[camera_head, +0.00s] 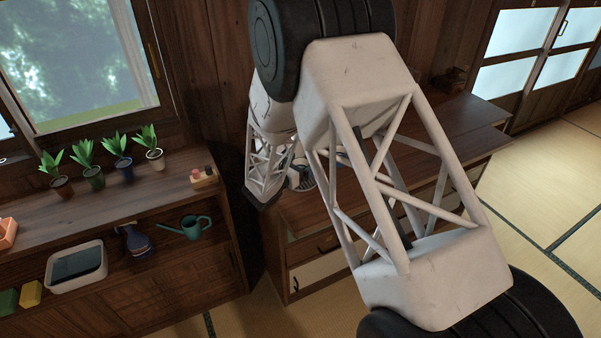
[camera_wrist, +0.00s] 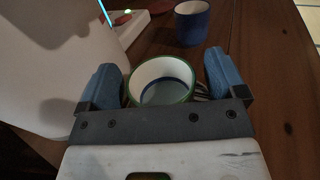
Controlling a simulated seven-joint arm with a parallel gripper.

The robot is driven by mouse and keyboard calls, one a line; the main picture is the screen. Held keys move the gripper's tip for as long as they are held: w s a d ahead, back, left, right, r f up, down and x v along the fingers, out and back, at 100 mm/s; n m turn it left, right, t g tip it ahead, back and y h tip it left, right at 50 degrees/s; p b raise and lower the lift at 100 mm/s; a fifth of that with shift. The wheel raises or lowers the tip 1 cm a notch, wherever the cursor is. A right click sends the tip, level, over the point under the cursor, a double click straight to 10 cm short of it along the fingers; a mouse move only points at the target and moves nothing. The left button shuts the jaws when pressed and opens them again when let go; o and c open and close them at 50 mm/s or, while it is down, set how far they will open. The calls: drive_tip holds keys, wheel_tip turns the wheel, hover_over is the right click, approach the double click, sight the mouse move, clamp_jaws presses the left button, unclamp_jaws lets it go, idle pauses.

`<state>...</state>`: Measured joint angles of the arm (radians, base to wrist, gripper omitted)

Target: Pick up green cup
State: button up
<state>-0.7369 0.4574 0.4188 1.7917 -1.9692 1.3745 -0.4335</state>
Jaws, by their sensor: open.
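In the wrist view a cup with a green rim (camera_wrist: 162,66), a white inside and a dark blue band sits upright between the two blue fingers of my gripper (camera_wrist: 161,64). My gripper is open, with one finger to the left of the cup and one to the right. The lower part of the cup is hidden behind the gripper's dark crossbar, and I cannot tell whether a finger touches it. In the head view my arm hides most of the gripper area.
A dark blue cup (camera_wrist: 191,27) stands just beyond, on the wooden cabinet top (camera_head: 297,217). A white object (camera_wrist: 45,60) fills the wrist view's left side. Potted plants (camera_head: 93,178) and a teal watering can (camera_head: 196,227) stand on the left shelf unit.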

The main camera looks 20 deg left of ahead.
idle(0.3)
drive_tip(key=c, duration=1.2)
drive_tip(key=shift+o, duration=0.2)
drive_tip(key=shift+r, duration=0.3)
drive_tip(key=shift+r, duration=1.55)
drive_tip(key=s+d+r, duration=0.1)
drive_tip(key=s+d, duration=0.7)
drive_tip(key=s, duration=0.5)
drive_tip(key=shift+s+r, duration=0.15)
drive_tip(key=shift+s, duration=0.15)
drive_tip(key=shift+s+d, duration=0.1)
